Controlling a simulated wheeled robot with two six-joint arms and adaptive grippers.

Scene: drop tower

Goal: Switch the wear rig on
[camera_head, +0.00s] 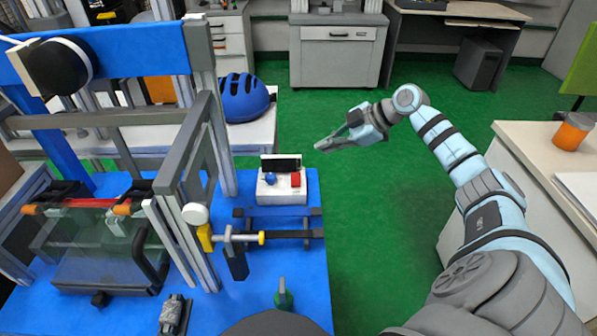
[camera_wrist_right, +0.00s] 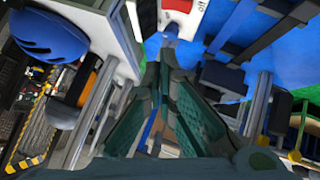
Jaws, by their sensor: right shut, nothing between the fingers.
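A small white control box (camera_head: 281,188) stands on the blue tabletop, with a dark display on top, a blue knob (camera_head: 270,179) and a red switch (camera_head: 295,180) on its front. In the right wrist view, part of the white box (camera_wrist_right: 178,16) and its red part (camera_wrist_right: 180,5) show at the top edge, with "off" lettering beside them. My right gripper (camera_head: 325,146) is shut and empty, to the right of the box and apart from it, above the green floor. In the wrist view its fingers (camera_wrist_right: 168,72) point towards the box. My left gripper is not in view.
A metal frame (camera_head: 205,130) with a clear guard (camera_head: 105,250) and yellow clamp parts stands left on the blue table (camera_head: 300,265). A blue helmet (camera_head: 243,97) lies on a bench behind. A counter (camera_head: 520,150) is at right; green floor (camera_head: 370,230) lies clear between.

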